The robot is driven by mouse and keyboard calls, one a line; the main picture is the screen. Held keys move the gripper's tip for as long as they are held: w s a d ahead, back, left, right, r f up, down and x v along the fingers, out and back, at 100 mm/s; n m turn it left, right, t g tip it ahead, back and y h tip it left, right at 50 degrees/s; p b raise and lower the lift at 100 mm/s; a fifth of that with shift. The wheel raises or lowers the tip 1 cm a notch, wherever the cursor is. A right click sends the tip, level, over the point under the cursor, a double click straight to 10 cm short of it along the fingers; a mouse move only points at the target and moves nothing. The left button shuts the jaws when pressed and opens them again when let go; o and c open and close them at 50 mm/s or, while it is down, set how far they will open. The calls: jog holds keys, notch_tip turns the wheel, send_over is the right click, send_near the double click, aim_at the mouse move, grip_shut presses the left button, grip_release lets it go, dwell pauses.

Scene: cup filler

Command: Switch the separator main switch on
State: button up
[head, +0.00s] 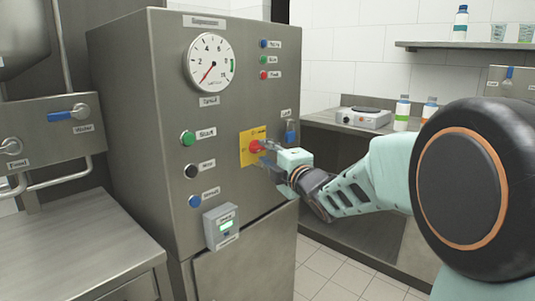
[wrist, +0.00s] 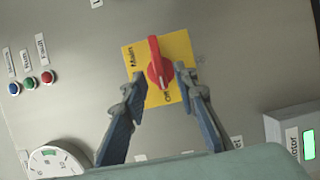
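The separator main switch is a red rotary handle (head: 256,146) on a yellow plate (head: 246,159) on the steel cabinet front. In the wrist view the red handle (wrist: 155,55) lies lengthwise, its lower end beside the word "Off" on the yellow plate (wrist: 179,46). My gripper (head: 265,151) is at the plate from the right. In the wrist view my gripper (wrist: 159,78) is open, one finger on each side of the handle's lower end. The right finger is very close to the handle; I cannot tell whether it touches. The left finger has a visible gap.
The separator cabinet (head: 155,120) also carries a round gauge (head: 209,62), green (head: 187,138), black (head: 190,172) and blue (head: 194,201) buttons, and a grey display box (head: 221,227) below the switch. A steel counter (head: 75,245) stands left.

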jog(key=shift+x, duration=1)
grip_shut()
